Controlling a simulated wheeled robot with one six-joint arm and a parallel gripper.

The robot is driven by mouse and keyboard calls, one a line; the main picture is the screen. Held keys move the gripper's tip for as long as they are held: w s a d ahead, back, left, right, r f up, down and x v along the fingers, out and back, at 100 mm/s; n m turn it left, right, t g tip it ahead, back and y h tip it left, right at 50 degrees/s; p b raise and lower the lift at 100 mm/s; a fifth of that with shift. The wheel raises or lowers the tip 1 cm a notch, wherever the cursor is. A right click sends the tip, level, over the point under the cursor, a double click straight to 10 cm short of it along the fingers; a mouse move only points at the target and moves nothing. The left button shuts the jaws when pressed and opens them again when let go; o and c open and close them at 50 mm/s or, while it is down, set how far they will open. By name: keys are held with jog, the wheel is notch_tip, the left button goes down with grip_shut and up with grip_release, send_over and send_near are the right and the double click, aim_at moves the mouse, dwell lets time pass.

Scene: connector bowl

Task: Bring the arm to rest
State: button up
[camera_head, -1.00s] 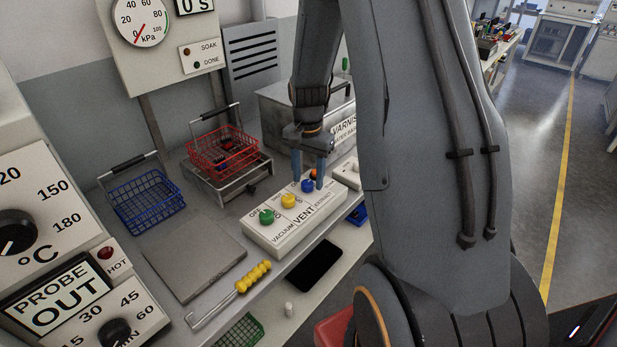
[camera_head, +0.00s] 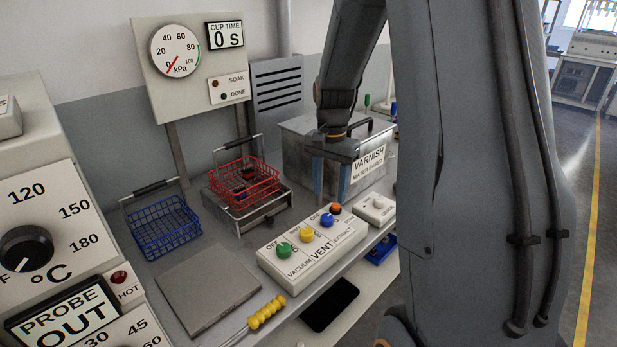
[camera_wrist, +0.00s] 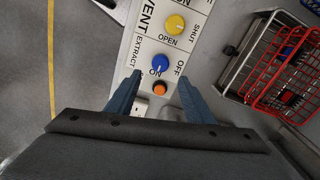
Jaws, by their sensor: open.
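My gripper (camera_head: 333,178) is open and empty, held above the bench in front of the varnish box in the head view. In the wrist view the two blue fingers of my gripper (camera_wrist: 160,92) are spread apart over the control box (camera_wrist: 139,48). Between and beyond them show a blue knob (camera_wrist: 161,64), an orange button (camera_wrist: 160,87) and a yellow knob (camera_wrist: 176,25). In the head view this control box (camera_head: 296,270) carries green, yellow, blue and orange controls. My arm hides the right middle of the head view.
A red basket (camera_head: 246,180) with dark parts sits on a metal stand, left of the varnish box (camera_head: 298,150). A blue wire basket (camera_head: 165,228) stands further left. A flat grey plate (camera_head: 207,287) and a yellow-handled hook (camera_head: 266,312) lie in front.

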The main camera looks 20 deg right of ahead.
jog(key=shift+a, duration=0.1)
jog(key=s+a+n+t, duration=0.1)
jog(key=s+a+n, duration=1)
jog(key=s+a, duration=0.4)
jog(key=shift+s+n, duration=0.3)
jog(key=shift+s, duration=0.05)
